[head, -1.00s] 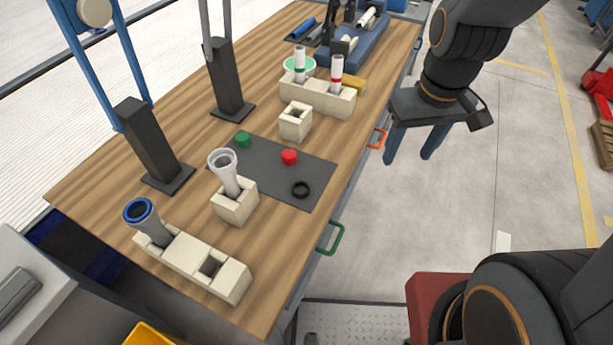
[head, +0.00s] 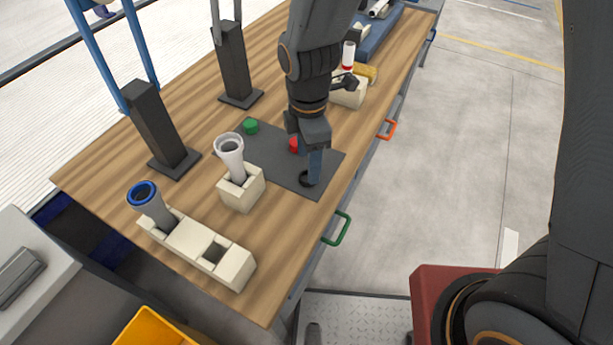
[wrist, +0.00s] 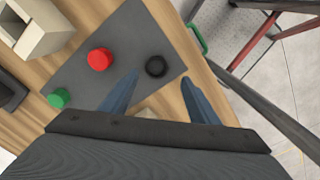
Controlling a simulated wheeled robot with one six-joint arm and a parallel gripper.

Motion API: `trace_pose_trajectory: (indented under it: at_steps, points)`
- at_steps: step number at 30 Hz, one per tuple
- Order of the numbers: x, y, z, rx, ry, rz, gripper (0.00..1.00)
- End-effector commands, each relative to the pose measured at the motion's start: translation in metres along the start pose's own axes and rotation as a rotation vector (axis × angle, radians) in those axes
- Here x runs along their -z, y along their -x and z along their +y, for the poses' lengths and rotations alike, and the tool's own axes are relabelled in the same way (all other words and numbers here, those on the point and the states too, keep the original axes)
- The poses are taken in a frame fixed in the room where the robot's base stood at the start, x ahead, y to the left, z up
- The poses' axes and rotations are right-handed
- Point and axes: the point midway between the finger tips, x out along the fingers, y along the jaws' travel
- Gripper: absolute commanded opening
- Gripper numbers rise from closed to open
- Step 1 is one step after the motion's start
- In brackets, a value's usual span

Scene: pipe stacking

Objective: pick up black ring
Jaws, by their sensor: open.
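The black ring (wrist: 156,66) lies flat on a dark grey mat (wrist: 143,38) near the mat's edge. In the head view the ring (head: 306,180) is partly hidden by my gripper. My gripper (wrist: 160,80) is open and empty, and its two blue fingers point down toward the ring. In the wrist view the ring lies between the lines of the fingertips, just beyond them. In the head view a blue finger (head: 314,168) appears above or beside the ring; I cannot tell whether it touches.
A red cap (wrist: 100,59) and a green cap (wrist: 59,98) are also on the mat. A pale block (head: 240,190) holds a tilted grey pipe (head: 230,155). A longer block (head: 195,240) holds a blue-rimmed pipe (head: 147,200). The table edge is close to the mat.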

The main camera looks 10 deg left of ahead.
Motion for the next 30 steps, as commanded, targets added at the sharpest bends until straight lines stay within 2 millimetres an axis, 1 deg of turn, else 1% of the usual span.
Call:
trace_pose_trajectory:
  at_steps: [5,16,21,27,29,30]
  points:
    - [0.0,-0.01,0.002,0.002,-0.001,0.0,0.55]
    - [-0.001,-0.049,0.007,0.002,-0.002,0.0,0.55]
    - [-0.001,-0.054,0.007,0.0,-0.002,0.0,0.55]
    - [-0.001,-0.055,0.007,0.0,-0.003,0.0,0.55]
    - [-0.001,-0.055,0.007,0.0,-0.003,0.0,0.45]
    - [-0.001,-0.055,0.007,0.0,-0.003,0.0,0.38]
